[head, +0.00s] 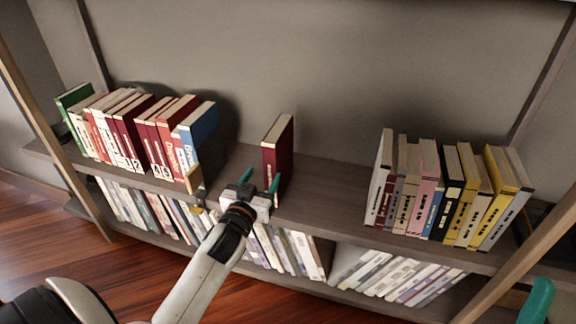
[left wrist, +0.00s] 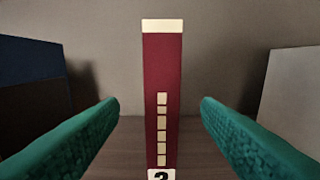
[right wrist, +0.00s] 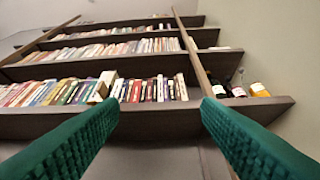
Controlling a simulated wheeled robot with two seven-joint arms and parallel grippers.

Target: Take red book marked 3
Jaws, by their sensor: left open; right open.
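A dark red book (head: 280,148) stands upright and alone on the upper shelf, in the gap between two book groups. In the left wrist view the red book's spine (left wrist: 162,75) is centred. Its number label is cut off by the lower edge, so I see only the top of the digit. My left gripper (head: 259,181) is open in front of the book. Its green fingers (left wrist: 160,105) are on either side of the spine in that view, with clear space between. My right gripper (right wrist: 160,104) is open and empty, facing a shelf wall. One of its fingers shows at the head view's lower right.
A row of red, white and green books (head: 130,130) ends in a blue book (head: 198,128) on the left. Yellow, pink and grey books (head: 440,195) stand on the right. The upper shelf (head: 325,190) is bare around the lone book. More books (head: 290,250) fill the lower shelf.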

